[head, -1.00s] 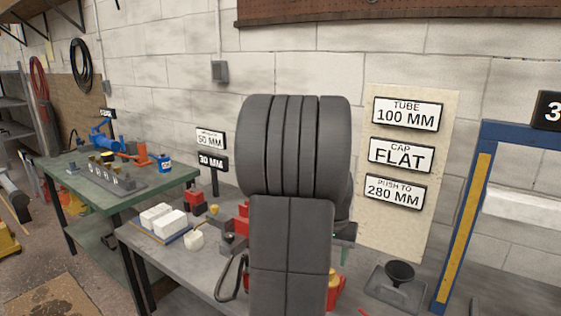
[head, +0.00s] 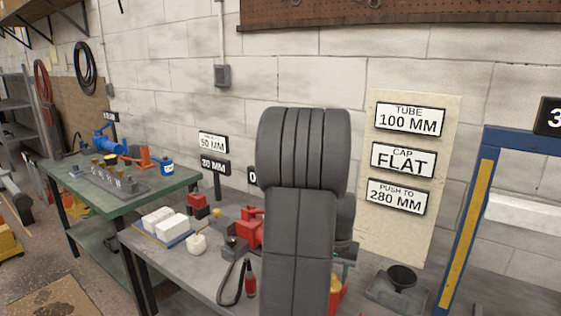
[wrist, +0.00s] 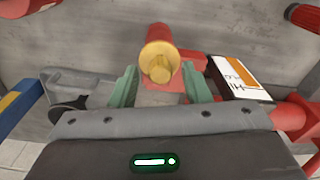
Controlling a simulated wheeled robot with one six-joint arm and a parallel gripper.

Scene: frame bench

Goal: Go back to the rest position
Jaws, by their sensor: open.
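My gripper (wrist: 160,88) shows in the wrist view as two green fingers standing apart. A red cylinder with a yellow end (wrist: 160,62) appears beyond and between the fingertips. I cannot tell its distance, but neither finger is seen closed on it. In the head view my dark grey arm rises in the middle and hides part of the bench and most of the gripper.
The grey bench (head: 190,268) holds white blocks (head: 173,227), a red vise (head: 249,229) and a black funnel-like cup (head: 401,277). A blue frame post (head: 468,215) stands at right. A green table (head: 150,191) is at left. A sign board (head: 400,240) is behind.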

